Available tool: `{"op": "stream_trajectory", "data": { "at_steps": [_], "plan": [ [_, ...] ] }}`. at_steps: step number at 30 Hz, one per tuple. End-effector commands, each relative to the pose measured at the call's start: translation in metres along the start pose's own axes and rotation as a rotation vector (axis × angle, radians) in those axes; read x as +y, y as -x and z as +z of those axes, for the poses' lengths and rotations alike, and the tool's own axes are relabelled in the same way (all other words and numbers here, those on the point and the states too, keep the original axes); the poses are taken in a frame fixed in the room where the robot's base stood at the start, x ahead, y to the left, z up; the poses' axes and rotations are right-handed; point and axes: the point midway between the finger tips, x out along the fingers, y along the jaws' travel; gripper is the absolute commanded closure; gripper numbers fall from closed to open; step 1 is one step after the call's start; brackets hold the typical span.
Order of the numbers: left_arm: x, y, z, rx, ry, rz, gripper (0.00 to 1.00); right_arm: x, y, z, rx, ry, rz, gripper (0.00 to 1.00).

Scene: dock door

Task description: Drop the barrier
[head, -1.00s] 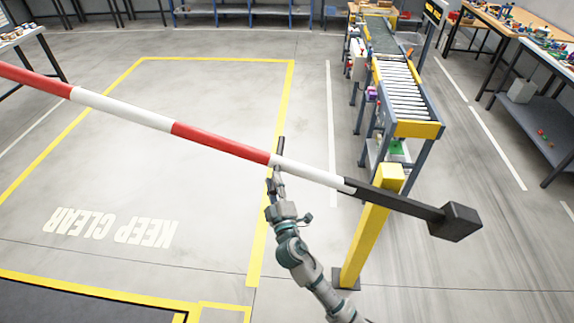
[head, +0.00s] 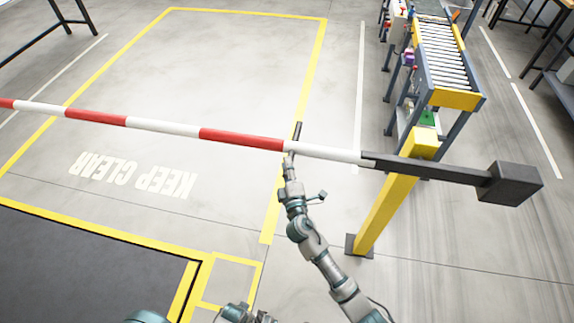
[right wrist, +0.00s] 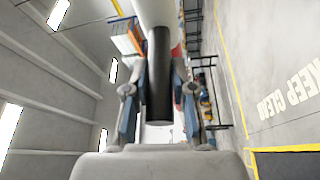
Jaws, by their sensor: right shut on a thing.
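The barrier arm (head: 241,138), striped red and white, runs across the head view from the left edge to its yellow post (head: 386,207). It slopes slightly down to the right in the picture. A dark counterweight (head: 510,183) sits on its right end. A short black handle (head: 297,131) sticks out of the boom; it also shows as a dark cylinder in the right wrist view (right wrist: 160,78). My right gripper (head: 291,155) is at the boom with its fingers on both sides of the handle, shut on it. My left gripper cannot be made out.
A roller conveyor (head: 440,52) stands behind the post. A yellow-outlined floor area marked KEEP CLEAR (head: 135,174) lies under the boom and is empty. A dark floor section (head: 80,265) is at the lower left.

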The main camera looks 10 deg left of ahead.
Motion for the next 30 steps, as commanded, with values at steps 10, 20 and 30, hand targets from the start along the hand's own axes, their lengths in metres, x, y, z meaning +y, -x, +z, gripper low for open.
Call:
{"op": "stream_trajectory", "data": {
  "at_steps": [10, 20, 30],
  "plan": [
    [-0.001, -0.002, 0.001, 0.0, 0.0, 0.001, 0.6, -0.012, 0.002, 0.005, -0.011, 0.0, -0.02, 0.51],
    [-0.001, -0.001, 0.001, 0.0, 0.0, 0.0, 0.6, -0.008, 0.002, 0.002, -0.006, 0.0, -0.014, 0.51],
    [0.0, -0.001, 0.0, 0.004, 0.0, 0.001, 0.6, -0.008, 0.037, 0.001, -0.004, -0.002, -0.014, 0.51]
  ]
}}
